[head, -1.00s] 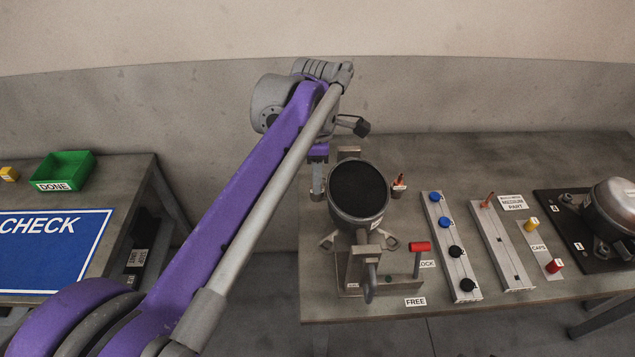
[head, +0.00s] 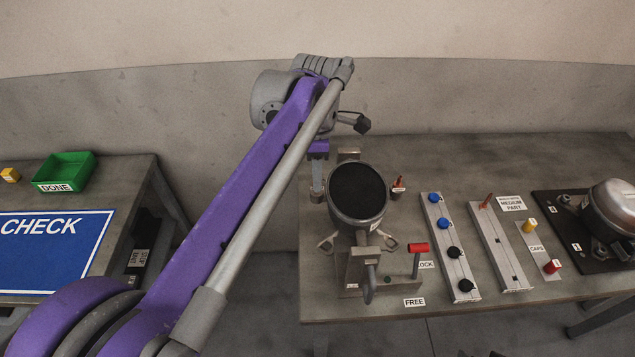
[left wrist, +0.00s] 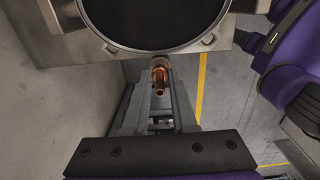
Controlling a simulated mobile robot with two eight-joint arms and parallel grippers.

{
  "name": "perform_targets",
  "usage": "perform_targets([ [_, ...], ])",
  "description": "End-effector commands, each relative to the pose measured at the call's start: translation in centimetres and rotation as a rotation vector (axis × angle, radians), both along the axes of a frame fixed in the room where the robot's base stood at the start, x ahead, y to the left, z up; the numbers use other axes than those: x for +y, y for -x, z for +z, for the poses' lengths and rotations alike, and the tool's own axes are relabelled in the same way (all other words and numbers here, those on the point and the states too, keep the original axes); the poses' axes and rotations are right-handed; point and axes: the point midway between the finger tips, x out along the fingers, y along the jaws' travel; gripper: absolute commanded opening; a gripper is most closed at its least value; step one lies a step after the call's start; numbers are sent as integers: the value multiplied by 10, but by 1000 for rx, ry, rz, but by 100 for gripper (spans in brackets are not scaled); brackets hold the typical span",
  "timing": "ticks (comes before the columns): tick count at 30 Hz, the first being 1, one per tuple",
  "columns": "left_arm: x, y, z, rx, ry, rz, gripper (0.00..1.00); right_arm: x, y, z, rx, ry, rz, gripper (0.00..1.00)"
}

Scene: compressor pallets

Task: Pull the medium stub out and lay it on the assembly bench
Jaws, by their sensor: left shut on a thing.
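A compressor (head: 357,213) with a dark round top stands in a fixture on the assembly bench (head: 455,160). In the left wrist view a copper stub (left wrist: 159,75) points out from the compressor's side, its base at a fitting under the rim. My left gripper (left wrist: 159,92) is shut on this stub, one finger on each side. In the head view the left gripper (head: 317,183) is at the compressor's left side, and the stub there is hidden. Another copper stub (head: 398,184) shows at the compressor's right side. My right gripper is not in view.
A red-handled lever (head: 418,248) stands at the fixture's front right. To its right are a strip of blue and black caps (head: 451,250), a rack with a copper piece (head: 502,250), caps and a second compressor (head: 612,205). A green DONE bin (head: 65,172) is far left.

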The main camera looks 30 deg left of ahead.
Motion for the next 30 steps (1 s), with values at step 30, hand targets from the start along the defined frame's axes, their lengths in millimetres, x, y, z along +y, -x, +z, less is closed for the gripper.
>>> perform_targets([
  [30, 0, 0, 43, -1, -1, 0, 0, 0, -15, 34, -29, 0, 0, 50],
])
